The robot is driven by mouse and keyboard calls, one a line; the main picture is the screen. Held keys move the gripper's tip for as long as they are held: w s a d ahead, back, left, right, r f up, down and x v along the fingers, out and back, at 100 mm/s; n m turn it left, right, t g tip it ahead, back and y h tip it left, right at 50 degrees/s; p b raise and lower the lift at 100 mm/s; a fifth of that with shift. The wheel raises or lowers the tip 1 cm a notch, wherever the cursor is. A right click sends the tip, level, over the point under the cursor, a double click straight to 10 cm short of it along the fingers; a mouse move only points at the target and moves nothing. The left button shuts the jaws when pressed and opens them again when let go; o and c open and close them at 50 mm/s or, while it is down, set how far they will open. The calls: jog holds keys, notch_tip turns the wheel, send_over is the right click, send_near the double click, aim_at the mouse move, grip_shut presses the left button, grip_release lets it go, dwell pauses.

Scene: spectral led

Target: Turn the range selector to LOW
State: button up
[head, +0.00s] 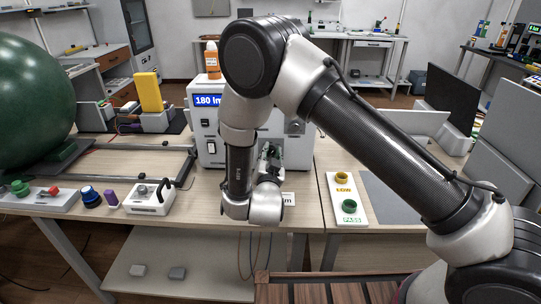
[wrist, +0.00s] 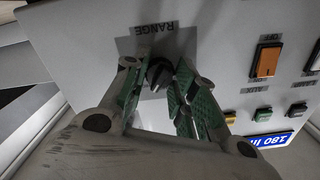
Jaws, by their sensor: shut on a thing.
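The range selector is a small black knob (wrist: 158,77) on the pale front panel of the instrument (head: 299,152). In the wrist view, the panel appears upside down, with the word RANGE beside the knob. My gripper (wrist: 160,70) has its green-padded fingers on either side of the knob and is shut on it. Which mark the knob points to cannot be told. In the head view, my gripper (head: 270,158) is at the instrument's front, and my arm hides the knob.
The instrument's blue display (head: 208,100) reads 180 and part of a unit. An orange rocker switch (wrist: 266,60) and small buttons sit beside the knob. A white tray (head: 346,212) with yellow and green rings stands right. A small white box (head: 152,198) stands left, and an orange bottle (head: 212,62) behind.

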jog(key=n, duration=0.4)
jog(key=shift+n, duration=0.3)
jog(key=n, duration=0.3)
jog(key=shift+n, duration=0.3)
jog(key=n, duration=0.8)
jog(key=shift+n, duration=0.3)
jog(key=o, duration=1)
jog(key=shift+o, duration=0.2)
jog(key=shift+s, duration=0.1)
